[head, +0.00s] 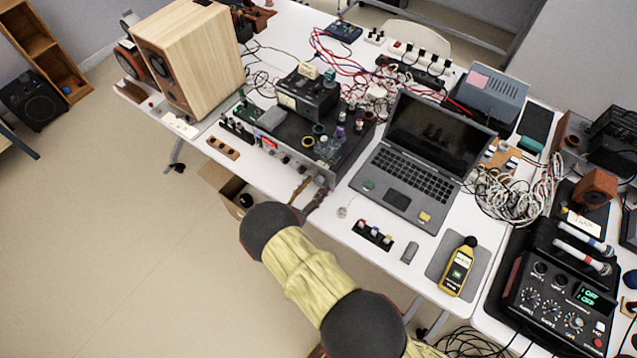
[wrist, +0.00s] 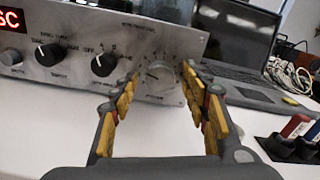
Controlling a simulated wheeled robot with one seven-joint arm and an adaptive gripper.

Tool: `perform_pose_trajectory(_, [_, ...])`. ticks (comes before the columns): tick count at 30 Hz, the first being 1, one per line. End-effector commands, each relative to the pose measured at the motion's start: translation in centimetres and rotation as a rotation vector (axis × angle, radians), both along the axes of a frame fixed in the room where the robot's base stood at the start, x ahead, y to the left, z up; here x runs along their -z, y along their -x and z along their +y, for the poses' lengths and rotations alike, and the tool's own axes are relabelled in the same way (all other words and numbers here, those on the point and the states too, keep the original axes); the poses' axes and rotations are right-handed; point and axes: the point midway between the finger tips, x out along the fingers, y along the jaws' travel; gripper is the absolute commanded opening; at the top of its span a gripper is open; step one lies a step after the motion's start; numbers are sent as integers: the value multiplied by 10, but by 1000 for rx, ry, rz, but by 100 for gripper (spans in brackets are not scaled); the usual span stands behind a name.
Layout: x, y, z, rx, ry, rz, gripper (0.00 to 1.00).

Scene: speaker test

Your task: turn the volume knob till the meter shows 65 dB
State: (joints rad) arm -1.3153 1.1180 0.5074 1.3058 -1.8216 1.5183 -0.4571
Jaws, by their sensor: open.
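The grey amplifier (head: 292,165) stands on the white table, and its silver front panel (wrist: 130,32) fills the upper left of the wrist view. A silver round knob (wrist: 157,74) with a dial scale sits at the panel's right end; its label is too blurred to read. My gripper (wrist: 160,86) is open, with the knob seen between its yellow-padded fingers; I cannot tell whether they touch it. In the head view my gripper (head: 309,192) reaches the amplifier's front right corner. The yellow sound meter (head: 459,266) lies on a grey mat; its reading is too small to read.
Two black knobs (wrist: 103,65) (wrist: 49,54) sit left on the panel. A laptop (head: 413,160) stands right of the amplifier. A wooden speaker (head: 190,55) stands left. Glass tubes (head: 330,147) stand on the amplifier.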

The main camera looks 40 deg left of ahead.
Motion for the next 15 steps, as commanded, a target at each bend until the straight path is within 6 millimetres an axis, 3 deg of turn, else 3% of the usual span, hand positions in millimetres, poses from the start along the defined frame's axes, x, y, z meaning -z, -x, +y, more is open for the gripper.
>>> perform_pose_trajectory(5, [0,0,0,0,0,0,45])
perform_pose_trajectory(15, [0,0,0,0,0,0,26])
